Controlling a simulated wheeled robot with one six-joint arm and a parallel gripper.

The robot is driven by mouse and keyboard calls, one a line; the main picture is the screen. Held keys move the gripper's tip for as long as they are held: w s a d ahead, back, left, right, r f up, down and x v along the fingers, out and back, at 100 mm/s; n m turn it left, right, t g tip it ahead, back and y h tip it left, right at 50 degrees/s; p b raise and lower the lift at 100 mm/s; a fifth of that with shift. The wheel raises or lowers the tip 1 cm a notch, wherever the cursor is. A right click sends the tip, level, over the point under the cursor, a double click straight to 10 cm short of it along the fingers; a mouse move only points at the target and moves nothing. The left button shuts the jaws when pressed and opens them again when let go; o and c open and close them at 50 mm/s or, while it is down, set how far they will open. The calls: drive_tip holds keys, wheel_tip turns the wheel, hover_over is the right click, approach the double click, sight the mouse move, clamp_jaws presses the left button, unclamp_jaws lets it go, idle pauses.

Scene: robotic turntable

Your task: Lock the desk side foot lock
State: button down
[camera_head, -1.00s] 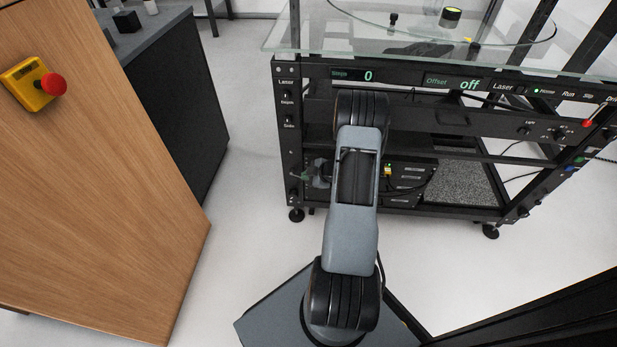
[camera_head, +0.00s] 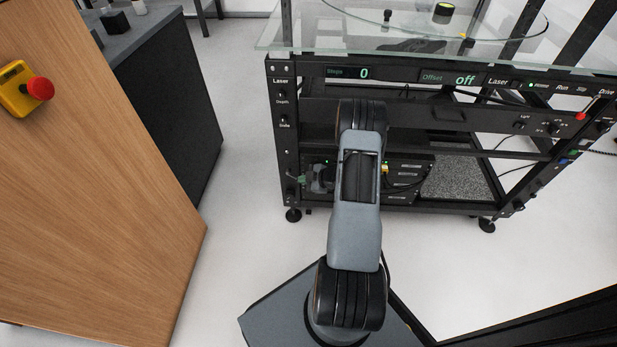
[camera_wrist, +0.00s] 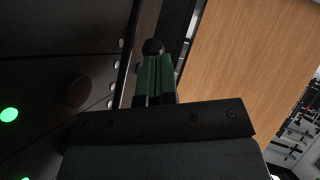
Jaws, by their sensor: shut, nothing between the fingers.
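The black turntable frame stands in the head view, with its desk-side foot (camera_head: 293,214) on the floor at the lower left corner. A small dark knob (camera_head: 290,192) is low on the left post. My gripper (camera_head: 302,180) is partly hidden by my arm, its green fingers beside that post. In the wrist view my gripper (camera_wrist: 154,62) has its green fingers together, with nothing between them. A dark round knob (camera_wrist: 152,46) appears just beyond the fingertips; I cannot tell whether they touch. Which part is the lock, and its state, cannot be told.
A wooden desk (camera_head: 95,200) with a red emergency button (camera_head: 40,88) stands at left. A glass top (camera_head: 300,38) covers the frame. Cables and boxes (camera_head: 405,175) sit on its lower shelf. Clear floor lies between desk and frame.

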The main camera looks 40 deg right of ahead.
drive_tip(key=shift+d+r, duration=0.1)
drive_tip(key=p+v, duration=0.6)
drive_tip(key=v, duration=0.7)
drive_tip(key=shift+s+a+p, duration=0.3)
drive_tip(key=shift+a, duration=0.1)
